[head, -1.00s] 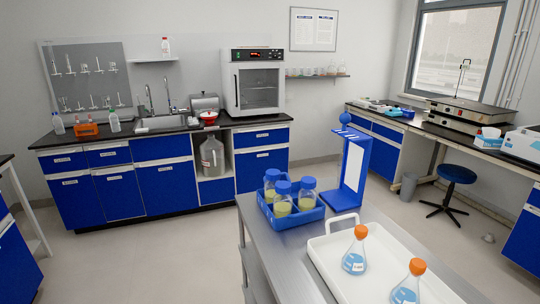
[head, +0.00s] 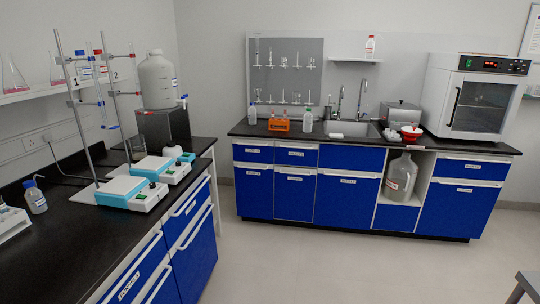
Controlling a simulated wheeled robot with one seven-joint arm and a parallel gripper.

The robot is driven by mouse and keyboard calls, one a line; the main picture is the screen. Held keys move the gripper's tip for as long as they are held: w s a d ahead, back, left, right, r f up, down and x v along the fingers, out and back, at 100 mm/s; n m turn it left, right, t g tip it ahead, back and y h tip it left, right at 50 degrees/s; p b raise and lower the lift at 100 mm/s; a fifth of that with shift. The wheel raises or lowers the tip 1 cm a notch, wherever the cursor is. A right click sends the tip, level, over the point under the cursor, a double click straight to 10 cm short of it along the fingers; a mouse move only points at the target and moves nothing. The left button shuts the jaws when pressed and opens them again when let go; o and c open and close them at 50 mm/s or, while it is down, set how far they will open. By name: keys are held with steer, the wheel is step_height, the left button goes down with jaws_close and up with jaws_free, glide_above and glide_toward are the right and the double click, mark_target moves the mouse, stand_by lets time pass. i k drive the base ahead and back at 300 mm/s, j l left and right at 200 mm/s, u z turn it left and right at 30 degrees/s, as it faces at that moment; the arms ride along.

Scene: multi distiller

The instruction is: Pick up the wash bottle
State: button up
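Two stirrer plates (head: 130,192) with tall clamp stands (head: 83,100) stand to the right of the wash bottle. A large carboy (head: 157,82) rests on a black stand behind. The back counter (head: 450,144) holds a sink, bottles and an oven. The floor (head: 310,265) between is clear.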

mark_target(308, 122)
steer(key=i+u, duration=0.1)
steer(key=i, duration=2.1)
steer(key=i+u, duration=0.15)
steer(key=i, duration=1)
